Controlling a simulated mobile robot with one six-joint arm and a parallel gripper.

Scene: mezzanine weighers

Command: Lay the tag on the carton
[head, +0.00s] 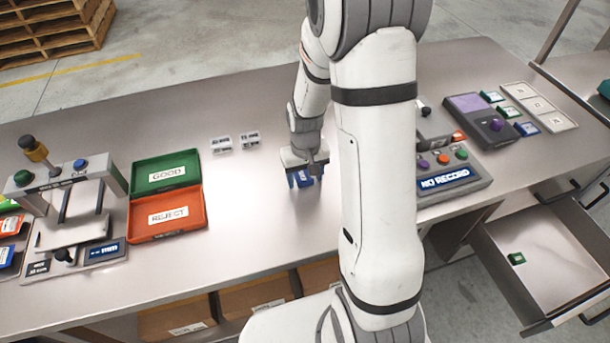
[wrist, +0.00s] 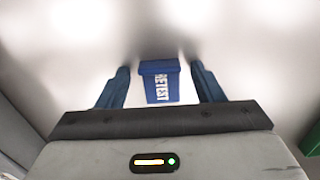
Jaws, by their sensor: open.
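The fingers are open, with a gap on each side of the tag. In the head view the blue tag (head: 301,178) shows just below my gripper (head: 304,172), partly covered by it. Two small white boxes with dark print, one to the left (head: 221,145) and one to the right (head: 250,139), stand behind and left of my gripper. I cannot tell whether either is the carton.
A NO RECORD console (head: 462,187) is right, near an open drawer (head: 550,262). Brown boxes (head: 256,297) sit under the bench.

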